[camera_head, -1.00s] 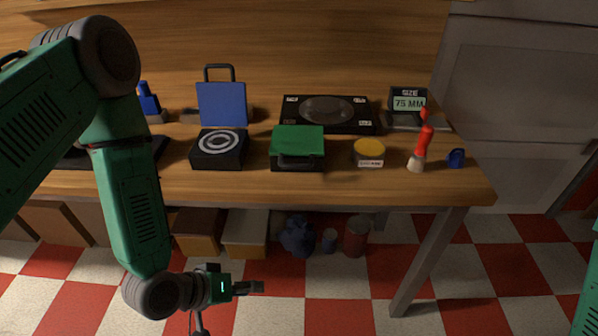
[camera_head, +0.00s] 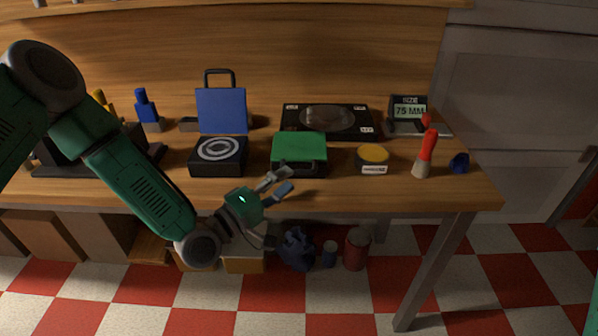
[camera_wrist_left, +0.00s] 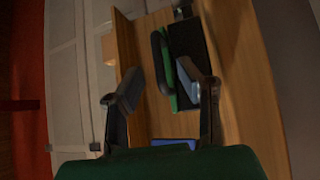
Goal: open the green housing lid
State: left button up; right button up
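The green housing lid (camera_head: 299,147) is closed on a small black box (camera_head: 300,171) near the front of the bench, with a dark handle on its front side. In the left wrist view the green lid (camera_wrist_left: 183,88) shows edge-on, with the dark curved handle (camera_wrist_left: 162,62) beside it. My left gripper (camera_head: 279,184) is at the bench's front edge, just below and left of the box. Its fingers are spread and empty, and they show apart in the wrist view (camera_wrist_left: 160,92). The gripper is apart from the handle. My right gripper is not in view.
A black box with a raised blue lid (camera_head: 222,108) stands left of the green one. A black plate with a disc (camera_head: 326,119) lies behind.

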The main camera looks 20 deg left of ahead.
aim_at(298, 172)
pick_arm(q)
jog(key=shift+x, duration=1.25)
jog(key=shift+w+d, duration=0.2)
jog(key=shift+w, duration=0.45)
jog(key=shift+w+d+r, duration=0.1)
jog(key=shift+d, duration=0.3)
grip_shut()
jog(key=shift+a, duration=0.15)
